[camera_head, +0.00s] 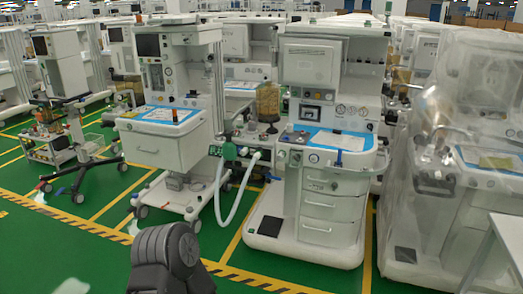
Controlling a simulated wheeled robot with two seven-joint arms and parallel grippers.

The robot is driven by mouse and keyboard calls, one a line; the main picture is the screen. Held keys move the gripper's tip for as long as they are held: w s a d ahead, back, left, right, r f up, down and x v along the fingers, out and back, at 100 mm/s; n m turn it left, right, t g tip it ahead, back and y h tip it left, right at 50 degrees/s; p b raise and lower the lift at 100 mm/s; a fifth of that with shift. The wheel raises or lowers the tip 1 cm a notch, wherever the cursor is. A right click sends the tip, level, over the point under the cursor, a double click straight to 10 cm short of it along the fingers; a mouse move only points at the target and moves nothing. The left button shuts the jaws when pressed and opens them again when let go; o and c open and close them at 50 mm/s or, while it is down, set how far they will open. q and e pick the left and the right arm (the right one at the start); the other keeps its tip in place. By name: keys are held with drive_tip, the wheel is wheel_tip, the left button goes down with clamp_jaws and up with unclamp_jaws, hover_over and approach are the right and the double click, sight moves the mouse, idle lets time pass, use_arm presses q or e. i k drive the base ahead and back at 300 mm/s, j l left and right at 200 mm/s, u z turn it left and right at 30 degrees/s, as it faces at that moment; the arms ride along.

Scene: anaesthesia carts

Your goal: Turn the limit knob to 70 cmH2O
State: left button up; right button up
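An anaesthesia cart (329,205) stands right of centre, white with drawers and a blue-edged worktop (326,139). A breathing unit with an amber canister (268,99), a green part (230,151) and a pale looped hose (226,215) is at its left side. Small knobs and fittings show around this unit and the worktop, but they are too small to tell which is the limit knob or to read any scale. Neither of my grippers is in view. A dark, ribbed part at the bottom, left of centre, appears to be mine.
Another cart (165,150) with a screen stands to the left. A plastic-wrapped cart (450,160) stands close on the right. A low wheeled stand (75,150) is at far left. Green floor (90,245) with yellow lines is open in front; more carts fill the back.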

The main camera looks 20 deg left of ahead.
sight(252, 126)
drive_tip(key=i+j, duration=0.5)
drive_tip(key=j, duration=0.15)
drive_tip(key=i+j, duration=0.95)
drive_tip(key=j, duration=0.3)
drive_tip(key=i+j, duration=1)
drive_tip(key=j, duration=0.25)
